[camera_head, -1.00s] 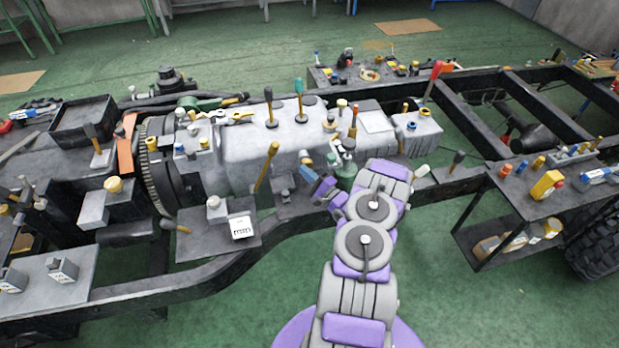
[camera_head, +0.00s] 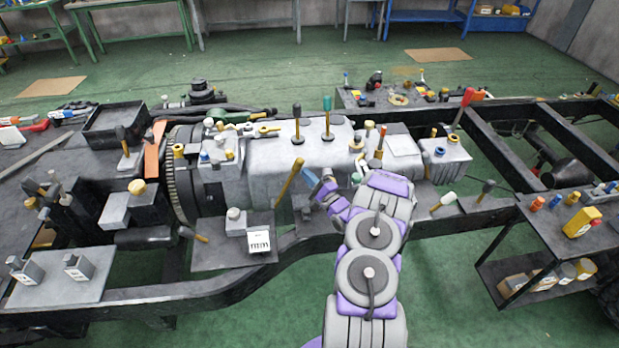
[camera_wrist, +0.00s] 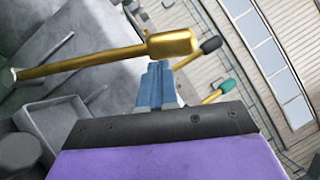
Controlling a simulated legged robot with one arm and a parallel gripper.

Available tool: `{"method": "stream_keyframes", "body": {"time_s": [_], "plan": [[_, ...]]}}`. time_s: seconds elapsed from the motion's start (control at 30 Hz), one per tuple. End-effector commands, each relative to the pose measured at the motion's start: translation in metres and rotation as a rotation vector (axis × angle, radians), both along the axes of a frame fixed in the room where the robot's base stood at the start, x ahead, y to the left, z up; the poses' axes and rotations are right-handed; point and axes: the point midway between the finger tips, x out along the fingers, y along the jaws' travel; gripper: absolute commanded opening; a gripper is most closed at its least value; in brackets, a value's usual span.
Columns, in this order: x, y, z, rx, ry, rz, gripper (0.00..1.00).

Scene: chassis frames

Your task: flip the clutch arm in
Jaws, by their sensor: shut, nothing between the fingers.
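The likely clutch arm is a long gold lever (camera_head: 289,181), slanting up to the right from the front side of the grey gearbox housing (camera_head: 270,160). In the wrist view the gold lever (camera_wrist: 95,62) crosses from the left to a thick rounded end just above my fingertips. My gripper (camera_head: 309,178) is just right of the lever's upper part in the head view. In the wrist view my blue fingers (camera_wrist: 157,78) are together and empty, tips close under the lever's thick end. I cannot tell whether they touch it.
A black-topped lever (camera_head: 297,115) and a green-topped lever (camera_head: 327,110) stand on the housing behind. A ledge with a small white labelled block (camera_head: 259,241) lies front left. Dark chassis rails (camera_head: 230,281) run in front. Green floor (camera_head: 230,315) is open before the rail.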

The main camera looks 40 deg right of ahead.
Motion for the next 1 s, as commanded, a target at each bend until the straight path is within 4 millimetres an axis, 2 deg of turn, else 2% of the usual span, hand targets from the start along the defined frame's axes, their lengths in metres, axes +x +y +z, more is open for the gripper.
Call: {"method": "stream_keyframes", "body": {"time_s": [0.17, 0.37, 0.6, 1.0], "plan": [[0.002, 0.003, 0.004, -0.014, 0.008, 0.001, 0.0], [0.011, 0.018, 0.018, -0.083, 0.052, 0.004, 0.0], [0.03, 0.05, 0.035, -0.228, 0.138, 0.006, 0.0], [0.057, 0.094, 0.042, -0.431, 0.264, 0.004, 0.0]]}}
